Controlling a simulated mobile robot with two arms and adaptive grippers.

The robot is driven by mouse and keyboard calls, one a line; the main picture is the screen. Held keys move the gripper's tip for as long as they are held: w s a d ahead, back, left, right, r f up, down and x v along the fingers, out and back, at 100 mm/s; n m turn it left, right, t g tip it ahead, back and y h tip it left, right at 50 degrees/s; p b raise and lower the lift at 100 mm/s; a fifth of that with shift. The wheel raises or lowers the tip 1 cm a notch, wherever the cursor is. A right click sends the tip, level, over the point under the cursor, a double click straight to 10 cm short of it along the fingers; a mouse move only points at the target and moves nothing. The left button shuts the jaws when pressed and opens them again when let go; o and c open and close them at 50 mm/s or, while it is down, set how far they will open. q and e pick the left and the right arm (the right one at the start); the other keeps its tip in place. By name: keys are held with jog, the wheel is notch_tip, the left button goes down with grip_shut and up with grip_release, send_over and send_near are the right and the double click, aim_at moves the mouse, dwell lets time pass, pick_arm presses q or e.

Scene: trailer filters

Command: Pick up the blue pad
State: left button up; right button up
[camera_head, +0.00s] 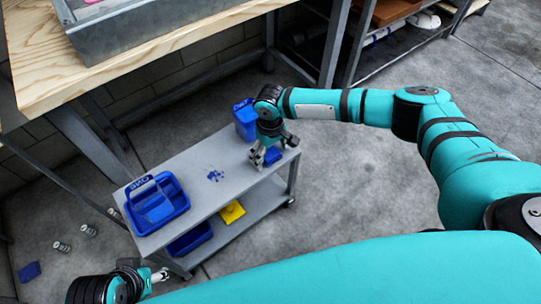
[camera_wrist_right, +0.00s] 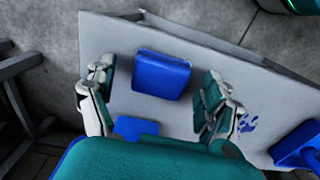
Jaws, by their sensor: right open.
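The blue pad (camera_wrist_right: 162,74) lies on the grey top of the cart (camera_wrist_right: 195,45), a thick block with rounded corners. In the head view only part of the pad (camera_head: 273,155) shows beside my right gripper (camera_head: 265,160). My right gripper is open above the cart top. In the right wrist view its fingers (camera_wrist_right: 155,100) stand on either side of the pad, with gaps between; contact is not visible. My left gripper (camera_head: 158,275) is at the bottom left of the head view, beside the cart; its fingers are mostly hidden.
The lower shelf holds a yellow pad (camera_head: 232,212) and a blue bin (camera_head: 190,238). A wooden workbench (camera_head: 150,60) stands behind.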

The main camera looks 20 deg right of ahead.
aim_at(270, 153)
jog(key=shift+c, duration=0.3)
jog(key=c, duration=1)
jog(key=shift+r, duration=0.15)
jog(key=shift+r+p, duration=0.35)
jog(key=shift+r, duration=0.25)
notch_tip(270, 153, up, 2)
jog(key=shift+r+p, duration=0.15)
jog(key=shift+p, duration=0.35)
pick_arm(q)
jog(key=s+p+x, duration=0.1)
jog(key=p+x, duration=0.2)
jog(key=x, duration=0.7)
jog(key=shift+s+f+g, duration=0.3)
jog(key=shift+f+g, duration=0.1)
jog(key=shift+f, duration=0.1)
pick_arm(e)
jog(key=s+a+r, duration=0.1)
jog(key=s+a, duration=0.9)
jog(key=a, duration=0.2)
jog(key=shift+a, duration=0.15)
pick_arm(q)
jog(key=shift+d, duration=0.1)
pick_arm(e)
jog(key=shift+s+r, duration=0.1)
